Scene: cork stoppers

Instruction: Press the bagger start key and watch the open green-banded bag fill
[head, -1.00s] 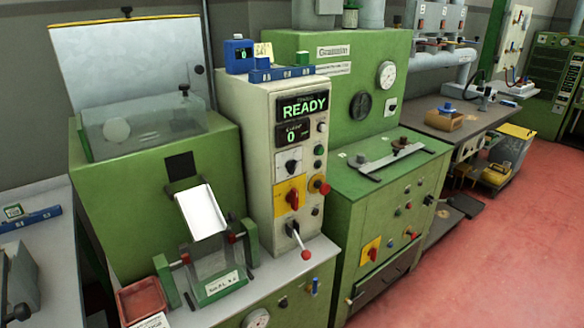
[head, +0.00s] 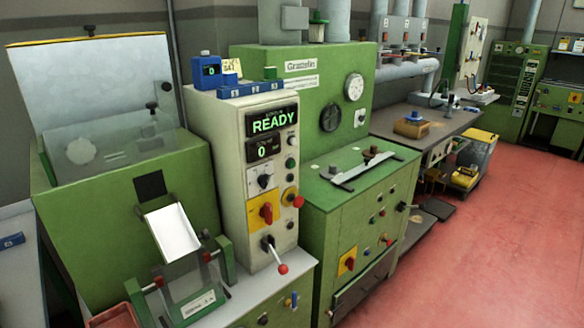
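The bagger's white control panel (head: 238,150) stands left of centre. Its upper display (head: 274,122) reads READY in green and its lower display (head: 264,151) reads 0. Below are a green button (head: 290,163), a red-capped knob (head: 293,198), a red switch on a yellow plate (head: 266,213) and a red-tipped lever (head: 282,268). I cannot tell which is the start key. A grey, see-through bag or pouch (head: 190,282) with a label sits below the white chute (head: 172,235), between green supports; no green band is clear on it. Neither gripper is in view.
A green hopper with a raised lid (head: 95,90) stands at the left. A red tray (head: 115,317) is cut off at the bottom edge. A green cabinet (head: 350,230) stands close on the panel's right. The red floor (head: 480,250) at the right is open.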

